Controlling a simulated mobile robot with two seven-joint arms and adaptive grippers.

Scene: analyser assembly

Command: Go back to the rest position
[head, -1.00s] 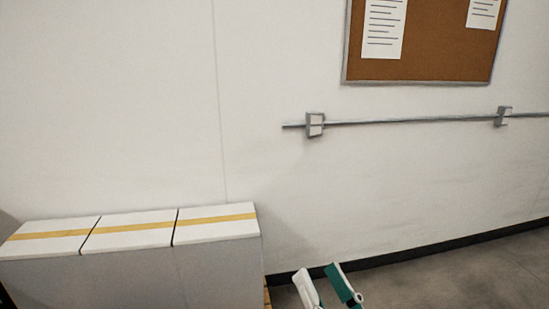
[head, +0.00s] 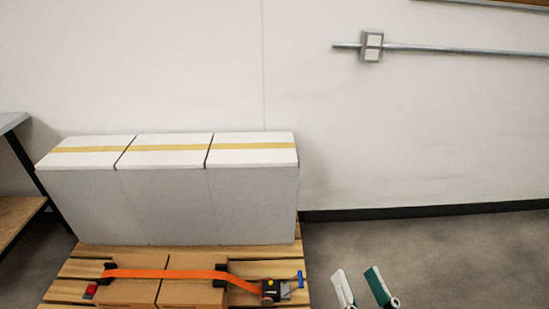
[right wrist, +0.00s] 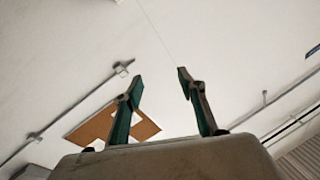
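My right gripper (head: 360,285) shows at the bottom of the head view, right of the pallet, with its two green and white fingers apart. In the right wrist view the fingers (right wrist: 158,85) stand apart with only wall and ceiling-side background between them, so it is open and empty. My left gripper is not in the head view.
A wooden pallet (head: 67,290) holds three white boxes (head: 185,200) against the wall and brown cartons (head: 190,292) under an orange strap (head: 165,273). A shelf or table (head: 14,122) stands at the left. Floor (head: 450,260) right of the pallet is clear.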

